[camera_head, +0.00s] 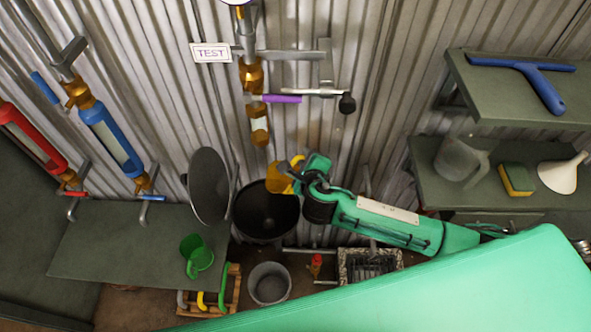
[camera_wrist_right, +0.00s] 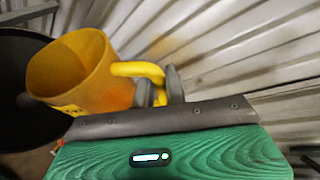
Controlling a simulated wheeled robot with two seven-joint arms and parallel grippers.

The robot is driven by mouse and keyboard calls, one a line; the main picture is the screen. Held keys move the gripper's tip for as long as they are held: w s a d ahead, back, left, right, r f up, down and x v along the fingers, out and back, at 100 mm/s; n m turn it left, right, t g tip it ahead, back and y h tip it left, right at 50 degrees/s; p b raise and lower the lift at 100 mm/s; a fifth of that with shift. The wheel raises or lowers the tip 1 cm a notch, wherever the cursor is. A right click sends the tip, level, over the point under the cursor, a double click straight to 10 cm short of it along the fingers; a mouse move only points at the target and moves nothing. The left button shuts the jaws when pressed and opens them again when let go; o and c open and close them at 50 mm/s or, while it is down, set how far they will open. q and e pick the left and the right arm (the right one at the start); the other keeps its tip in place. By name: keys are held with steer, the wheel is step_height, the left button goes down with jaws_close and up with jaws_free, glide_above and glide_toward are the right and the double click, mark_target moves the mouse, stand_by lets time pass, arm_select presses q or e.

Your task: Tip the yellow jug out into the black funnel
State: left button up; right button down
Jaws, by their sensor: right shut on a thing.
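The yellow jug (camera_head: 279,181) is held in the air at the right rear rim of the black funnel (camera_head: 266,215) in the head view. In the wrist view the jug (camera_wrist_right: 72,75) shows its body and handle, and its contents are hidden. My right gripper (camera_head: 296,172) is shut on the jug's handle; its fingers also show in the wrist view (camera_wrist_right: 162,86). The dark funnel (camera_wrist_right: 18,85) lies at the left of the wrist view, beside and beyond the jug. My left gripper is out of view.
A dark round disc (camera_head: 209,186) stands upright left of the funnel. A pipe with brass fittings (camera_head: 252,75) hangs above it on the corrugated wall. A grey bucket (camera_head: 269,284) and a green jug (camera_head: 197,256) are below left. Shelves (camera_head: 460,195) stand at right.

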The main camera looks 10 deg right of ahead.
steer(key=shift+d+f+m+y, duration=0.15)
steer(key=shift+d+m+y, duration=0.15)
steer(key=shift+d+m, duration=0.15)
steer(key=shift+w+d+f+m+g+y+p, duration=0.15)
steer(key=shift+d+f+m+g+y+p, duration=0.2)
steer(key=shift+d+f+m+y, duration=0.6)
steer(key=shift+r+m+y, duration=0.1)
steer(key=shift+m+y, duration=0.25)
steer(key=shift+m, duration=0.25)
steer(key=m+y, duration=0.2)
steer(key=m, duration=0.1)
steer(key=shift+a, duration=0.35)
